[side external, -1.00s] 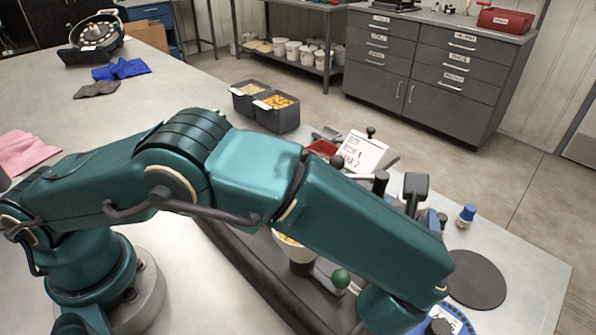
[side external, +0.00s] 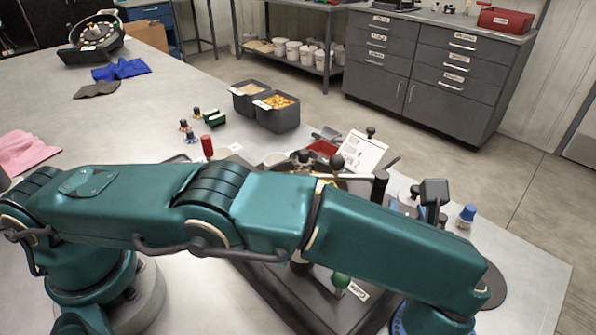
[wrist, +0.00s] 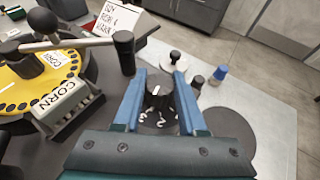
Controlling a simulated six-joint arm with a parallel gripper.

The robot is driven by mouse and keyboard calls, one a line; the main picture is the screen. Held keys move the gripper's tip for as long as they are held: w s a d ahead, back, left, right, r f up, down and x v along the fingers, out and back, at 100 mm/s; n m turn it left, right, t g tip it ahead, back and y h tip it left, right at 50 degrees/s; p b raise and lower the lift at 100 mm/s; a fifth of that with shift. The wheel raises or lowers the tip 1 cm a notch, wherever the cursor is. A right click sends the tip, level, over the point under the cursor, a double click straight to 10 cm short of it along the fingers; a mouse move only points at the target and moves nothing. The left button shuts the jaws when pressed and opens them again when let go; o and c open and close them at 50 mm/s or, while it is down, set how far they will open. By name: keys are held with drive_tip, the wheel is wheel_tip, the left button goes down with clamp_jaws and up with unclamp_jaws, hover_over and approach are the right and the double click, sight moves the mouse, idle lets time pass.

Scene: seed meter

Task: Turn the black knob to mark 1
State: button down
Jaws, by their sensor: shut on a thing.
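The black knob (wrist: 158,92) shows in the wrist view with a pale line on top. It stands between the two blue fingers of my gripper (wrist: 160,88), which are shut on it. White mark figures (wrist: 157,116) show on the dark surface just in front of the knob; one looks like a 2. The fingers hide part of the dial, and I cannot tell which mark the line points at. In the side view my arm hides the knob and fingers.
A yellow seed disc (wrist: 30,92) with a CORN block (wrist: 60,103) and a black-handled crank (wrist: 123,52) stand left of my gripper. A blue-capped bottle (wrist: 219,74) and a dark round mat (wrist: 226,131) are right. A white written card (side external: 362,153) stands behind.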

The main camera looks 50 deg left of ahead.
sight(408, 212)
drive_tip(key=shift+w+r+n+g+y, duration=0.1)
drive_tip(key=shift+r+n+g+y, duration=0.05)
drive_tip(key=shift+n+g+y, duration=0.2)
idle(0.3)
drive_tip(key=shift+c, duration=2.3)
unclamp_jaws()
drive_tip(key=shift+d, duration=0.1)
drive_tip(key=shift+v, duration=2.55)
